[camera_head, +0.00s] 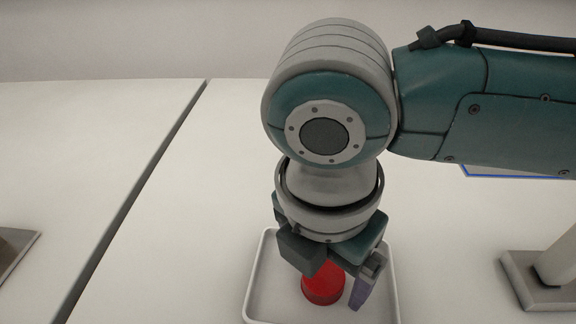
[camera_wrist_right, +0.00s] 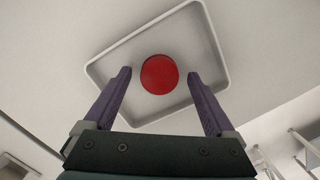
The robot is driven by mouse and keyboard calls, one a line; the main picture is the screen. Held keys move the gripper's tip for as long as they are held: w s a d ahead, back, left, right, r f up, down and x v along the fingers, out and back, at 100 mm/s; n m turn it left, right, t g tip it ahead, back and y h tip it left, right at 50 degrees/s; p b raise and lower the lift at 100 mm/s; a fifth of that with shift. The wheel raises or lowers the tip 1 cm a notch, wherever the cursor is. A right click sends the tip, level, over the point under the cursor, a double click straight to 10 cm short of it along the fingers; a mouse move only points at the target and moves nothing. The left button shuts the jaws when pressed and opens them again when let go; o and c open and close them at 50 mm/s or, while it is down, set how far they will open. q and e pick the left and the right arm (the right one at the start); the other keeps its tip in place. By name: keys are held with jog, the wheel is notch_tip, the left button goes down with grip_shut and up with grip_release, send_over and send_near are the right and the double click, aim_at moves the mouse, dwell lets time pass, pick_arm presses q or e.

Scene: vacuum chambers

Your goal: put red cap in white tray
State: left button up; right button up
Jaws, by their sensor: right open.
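The red cap (camera_head: 322,288) sits inside the white tray (camera_head: 392,290), partly hidden by my gripper in the head view. In the right wrist view the round red cap (camera_wrist_right: 159,74) lies on the tray floor, with the tray rim (camera_wrist_right: 215,40) all around it. My right gripper (camera_wrist_right: 158,76) is open and empty, pointing down over the tray. Its two purple fingers stand apart, one on each side of the cap in the right wrist view, with clear gaps to it. My left gripper is not in view.
A grey stand (camera_head: 540,283) with a pale post is on the table at the right. A grey metal plate (camera_head: 14,252) lies at the left edge. A dark seam (camera_head: 140,190) crosses the white table. The table between the seam and the tray is clear.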

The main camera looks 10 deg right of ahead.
aim_at(314, 285)
notch_tip(314, 285, up, 12)
jog(key=a+p, duration=0.1)
jog(key=p, duration=0.2)
jog(key=s+a+f+m+y, duration=0.2)
jog(key=s+a+m+y, duration=0.2)
jog(key=s+a+m, duration=0.1)
jog(key=s+d+f+m+t+h, duration=0.1)
jog(key=s+d+f+m, duration=0.1)
jog(key=d+m, duration=0.5)
jog(key=s+d+f+m+t+h, duration=0.1)
jog(key=s+d+f+m, duration=0.1)
jog(key=s+d+m, duration=0.3)
jog(key=d+m, duration=0.3)
jog(key=m, duration=0.3)
jog(key=shift+d+t+h, duration=0.3)
jog(key=shift+t, duration=0.1)
jog(key=shift+f, duration=0.1)
